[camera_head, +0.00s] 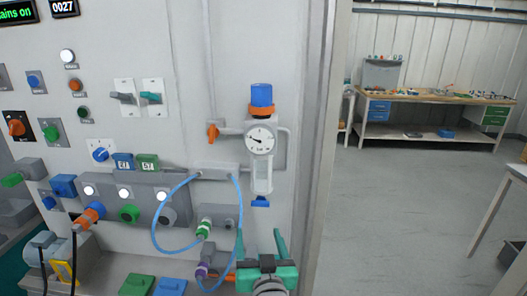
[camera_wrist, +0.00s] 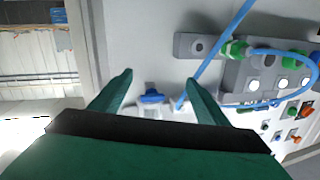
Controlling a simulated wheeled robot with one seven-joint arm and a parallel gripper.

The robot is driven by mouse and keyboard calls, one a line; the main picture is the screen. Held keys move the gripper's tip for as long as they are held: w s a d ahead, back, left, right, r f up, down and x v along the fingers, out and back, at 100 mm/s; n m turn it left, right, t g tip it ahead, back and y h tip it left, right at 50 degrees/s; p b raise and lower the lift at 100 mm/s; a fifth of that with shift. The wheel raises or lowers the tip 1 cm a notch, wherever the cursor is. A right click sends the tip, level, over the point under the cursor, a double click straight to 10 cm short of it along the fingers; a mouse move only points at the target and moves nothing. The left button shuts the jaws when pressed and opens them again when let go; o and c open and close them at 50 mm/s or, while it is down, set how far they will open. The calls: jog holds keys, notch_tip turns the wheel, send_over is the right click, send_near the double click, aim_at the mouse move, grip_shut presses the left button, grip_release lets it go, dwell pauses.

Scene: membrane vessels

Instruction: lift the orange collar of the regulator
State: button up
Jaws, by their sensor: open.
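The regulator is mounted on the grey wall panel in the head view, with a blue knob (camera_head: 262,94) on top. Its orange collar (camera_head: 262,110) is a ring directly under the knob. A round gauge (camera_head: 260,139) and a clear bowl with a blue bottom fitting (camera_head: 260,201) are below. My gripper (camera_head: 261,240) is open and empty, below the regulator and apart from it. In the wrist view the gripper (camera_wrist: 158,85) has its two green fingers spread, with a blue fitting (camera_wrist: 152,97) seen between them. The collar cannot be made out in the wrist view.
An orange-handled valve (camera_head: 213,131) is left of the regulator. A blue hose (camera_head: 154,222) loops from a grey block at lower left. Several knobs and switches cover the panel further left. The floor (camera_head: 400,210) to the right is clear up to a workbench (camera_head: 430,97).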

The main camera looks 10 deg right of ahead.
notch_tip(320, 180, up, 15)
jog(key=w+d, duration=0.2)
jog(key=n, duration=0.2)
send_near(264, 104)
jog(key=shift+t+y, duration=0.3)
jog(key=shift+t, duration=0.1)
jog(key=w, duration=0.3)
jog(key=w+f, duration=0.1)
jog(key=w, duration=0.2)
jog(key=w+f, duration=0.1)
jog(key=w, duration=0.3)
jog(key=shift+d+f, duration=0.1)
jog(key=shift+f, duration=0.05)
jog(key=c, duration=1.5)
jog(key=shift+s+r, duration=0.1)
jog(key=shift+r, duration=0.75)
jog(key=o, duration=1.5)
jog(key=shift+f, duration=0.1)
